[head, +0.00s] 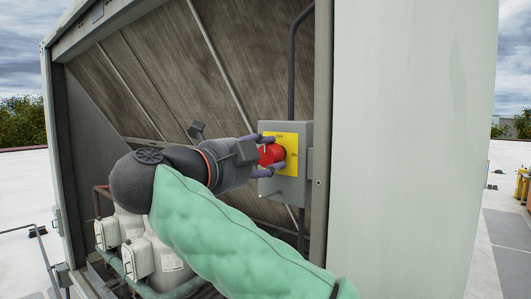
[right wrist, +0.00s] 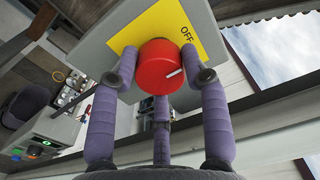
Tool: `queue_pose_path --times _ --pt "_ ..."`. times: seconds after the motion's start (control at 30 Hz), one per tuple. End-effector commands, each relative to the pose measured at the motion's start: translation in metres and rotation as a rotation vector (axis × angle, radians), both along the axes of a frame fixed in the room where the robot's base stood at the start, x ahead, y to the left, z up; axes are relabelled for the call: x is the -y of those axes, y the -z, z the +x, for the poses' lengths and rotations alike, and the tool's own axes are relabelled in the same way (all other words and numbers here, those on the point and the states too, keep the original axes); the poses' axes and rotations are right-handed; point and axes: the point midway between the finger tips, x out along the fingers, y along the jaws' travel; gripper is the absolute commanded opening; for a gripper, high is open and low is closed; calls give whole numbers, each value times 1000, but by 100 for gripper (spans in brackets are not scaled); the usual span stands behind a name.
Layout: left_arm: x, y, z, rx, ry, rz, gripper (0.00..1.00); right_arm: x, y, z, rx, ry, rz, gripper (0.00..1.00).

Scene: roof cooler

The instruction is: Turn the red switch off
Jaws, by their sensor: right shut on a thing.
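The red switch (head: 271,154) is a round knob on a yellow plate (head: 291,144) on the front of a grey box. In the head view my right gripper (head: 268,155) reaches it from the left, with its fingers around the knob. In the right wrist view the red switch (right wrist: 160,66) sits between the fingers of my right gripper (right wrist: 163,70), which is shut on it. A white mark on the knob points up and right, toward the printed word OFF (right wrist: 186,34). My left gripper is not in view.
The grey switch box (head: 300,187) is fixed beside a vertical post (head: 322,120) of the rooftop unit. A large pale panel (head: 405,150) stands to its right. White compressors (head: 125,225) and pipes sit low inside the unit, at the left.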

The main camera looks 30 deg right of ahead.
Motion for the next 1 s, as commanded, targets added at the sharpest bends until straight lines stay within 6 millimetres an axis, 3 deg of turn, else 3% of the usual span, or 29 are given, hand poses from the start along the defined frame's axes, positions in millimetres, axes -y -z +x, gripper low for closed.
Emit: queue_pose_path --times 0.67,0.7,0.73,0.77,1.0 --pt "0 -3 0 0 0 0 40 -1 -3 1 -47 -7 -30 13" --pt "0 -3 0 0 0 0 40 -1 -3 1 -47 -7 -30 57" --pt "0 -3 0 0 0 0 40 -1 -2 1 -48 -7 -30 66" --pt "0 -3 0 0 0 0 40 -1 -2 1 -48 -7 -30 70" --pt "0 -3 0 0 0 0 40 -1 -1 1 -50 -5 -26 70"
